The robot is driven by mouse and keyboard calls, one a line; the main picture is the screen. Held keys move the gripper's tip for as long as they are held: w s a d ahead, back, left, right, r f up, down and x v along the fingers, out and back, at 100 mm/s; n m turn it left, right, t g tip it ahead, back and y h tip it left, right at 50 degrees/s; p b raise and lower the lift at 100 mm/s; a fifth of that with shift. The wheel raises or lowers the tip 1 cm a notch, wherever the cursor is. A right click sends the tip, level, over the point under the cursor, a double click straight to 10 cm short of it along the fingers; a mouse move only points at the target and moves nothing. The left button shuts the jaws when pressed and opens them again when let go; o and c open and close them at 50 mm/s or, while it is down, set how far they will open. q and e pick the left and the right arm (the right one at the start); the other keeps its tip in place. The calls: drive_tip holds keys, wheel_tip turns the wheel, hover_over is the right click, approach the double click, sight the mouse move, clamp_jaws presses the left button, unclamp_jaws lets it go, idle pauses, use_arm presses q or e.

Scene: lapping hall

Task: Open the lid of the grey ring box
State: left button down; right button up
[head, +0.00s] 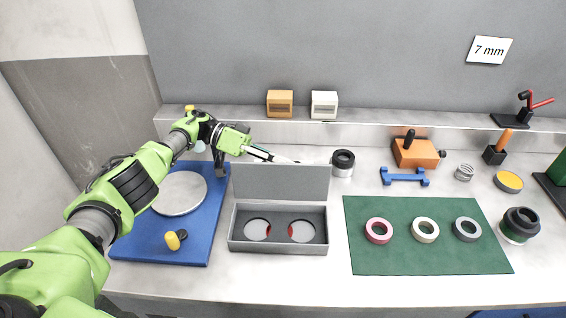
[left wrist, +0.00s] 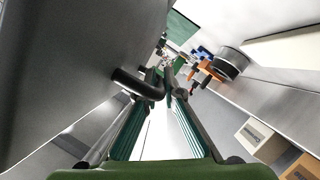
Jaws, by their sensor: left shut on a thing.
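The grey ring box (head: 279,248) stands on the bench, in the middle of the head view. Its lid (head: 281,183) stands up at the back edge, so the box is open. Inside are two round light discs or recesses with red at their edges. My left gripper (head: 284,160) is behind the lid's top edge, partly hidden by it. In the left wrist view the lid (left wrist: 60,60) fills the left side, and its dark bent handle (left wrist: 136,84) reaches between my left fingertips (left wrist: 166,86), which are shut on it. My right gripper is not in view.
A blue board (head: 192,248) with a round plate lies left of the box. A green mat (head: 425,258) with three rings lies to the right. A black-and-white cylinder (head: 343,163) stands close to the lid's right. Orange (head: 280,103) and white (head: 324,104) blocks sit on the back ledge.

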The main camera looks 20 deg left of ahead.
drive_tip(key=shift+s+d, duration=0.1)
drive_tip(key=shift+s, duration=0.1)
use_arm(q)
drive_tip(key=c, duration=2.2)
unclamp_jaws()
drive_tip(key=shift+o, duration=0.2)
drive_tip(key=shift+d, duration=0.1)
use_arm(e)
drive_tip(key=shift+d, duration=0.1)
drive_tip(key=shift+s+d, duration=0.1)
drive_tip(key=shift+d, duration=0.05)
use_arm(q)
wheel_tip(320, 180, up, 10)
drive_tip(key=shift+r, duration=0.1)
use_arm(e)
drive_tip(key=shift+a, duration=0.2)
